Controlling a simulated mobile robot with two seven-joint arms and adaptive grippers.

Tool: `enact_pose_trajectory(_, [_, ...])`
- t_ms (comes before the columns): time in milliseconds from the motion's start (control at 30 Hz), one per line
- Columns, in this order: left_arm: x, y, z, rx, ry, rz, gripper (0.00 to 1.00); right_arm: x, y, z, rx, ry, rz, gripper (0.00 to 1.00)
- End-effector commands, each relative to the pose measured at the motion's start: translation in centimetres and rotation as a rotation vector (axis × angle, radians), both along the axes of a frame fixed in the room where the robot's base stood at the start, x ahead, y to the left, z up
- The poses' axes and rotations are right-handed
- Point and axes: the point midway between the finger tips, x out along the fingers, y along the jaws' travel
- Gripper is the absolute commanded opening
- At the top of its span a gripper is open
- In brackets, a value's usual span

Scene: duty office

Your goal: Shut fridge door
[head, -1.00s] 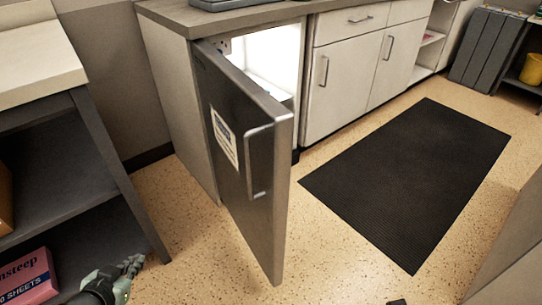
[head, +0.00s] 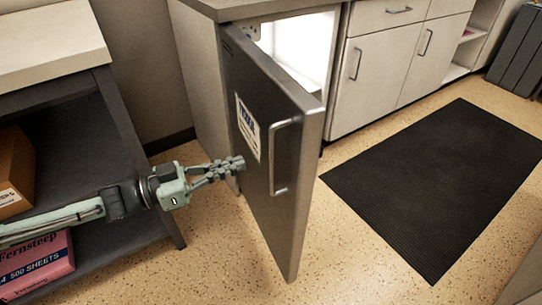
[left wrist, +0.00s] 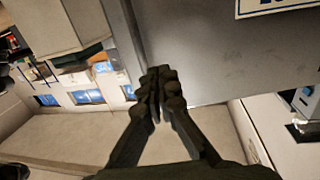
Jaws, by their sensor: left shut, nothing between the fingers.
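The fridge door (head: 284,222) stands open in the head view, a dark grey panel with a silver vertical handle (head: 280,188) and a white notice (head: 248,128) on its outer face. The lit white inside of the fridge (head: 301,47) shows behind it. My left gripper (head: 234,164) is shut and empty. In the left wrist view the shut fingertips (left wrist: 157,82) overlap the edge of the grey door panel (left wrist: 205,55). I cannot tell whether they touch it. My right gripper is not in view.
A dark shelf unit (head: 120,150) with a brown box (head: 14,165) and a pink paper pack (head: 38,265) stands at the left, close to my left arm. White cabinets (head: 385,70) continue right of the fridge. A black mat (head: 430,185) lies on the open floor.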

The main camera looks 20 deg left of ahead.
Motion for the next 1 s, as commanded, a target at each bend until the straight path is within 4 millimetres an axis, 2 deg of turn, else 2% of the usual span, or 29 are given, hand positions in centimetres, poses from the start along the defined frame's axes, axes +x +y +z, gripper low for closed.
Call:
enact_pose_trajectory(300, [3.8,-4.0,0.2,0.000,-0.006,0.001,0.00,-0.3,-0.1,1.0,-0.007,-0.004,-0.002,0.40])
enact_pose_trajectory(500, [5.3,-5.7,0.1,-0.001,-0.001,0.002,0.00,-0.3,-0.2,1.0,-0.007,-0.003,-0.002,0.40])
enact_pose_trajectory(1000, [5.9,-6.3,-0.1,0.001,0.001,0.002,0.00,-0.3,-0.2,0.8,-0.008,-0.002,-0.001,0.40])
